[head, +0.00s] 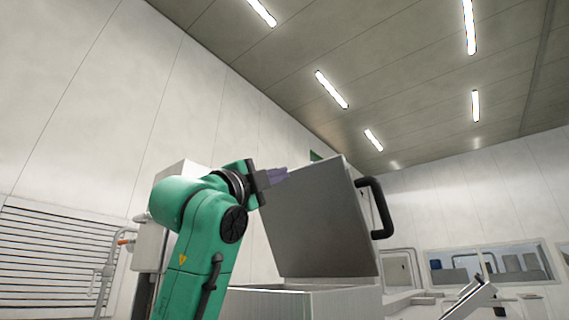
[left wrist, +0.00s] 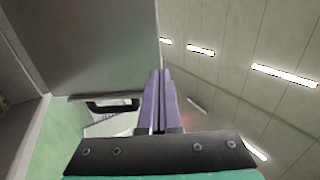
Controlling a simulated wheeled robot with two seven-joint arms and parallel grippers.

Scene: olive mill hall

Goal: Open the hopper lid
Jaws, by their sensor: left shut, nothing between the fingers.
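The hopper lid (head: 318,222) is a flat grey metal panel, raised and tilted up steeply above the hopper (head: 305,300). Its black bar handle (head: 380,208) is on the right side of the lid. My green left arm comes up from below, and my left gripper (head: 277,176) is at the lid's upper left edge, its purple fingers shut and empty. Whether the fingers touch the lid cannot be told. In the left wrist view the shut fingers (left wrist: 160,100) are beside the grey lid panel (left wrist: 85,45). My right gripper is out of view.
A louvred vent (head: 55,260) and pale pipework stand at the left wall. Windows (head: 490,265) and a sloping metal piece (head: 470,298) are at the right. The space above the lid is clear up to the lit ceiling.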

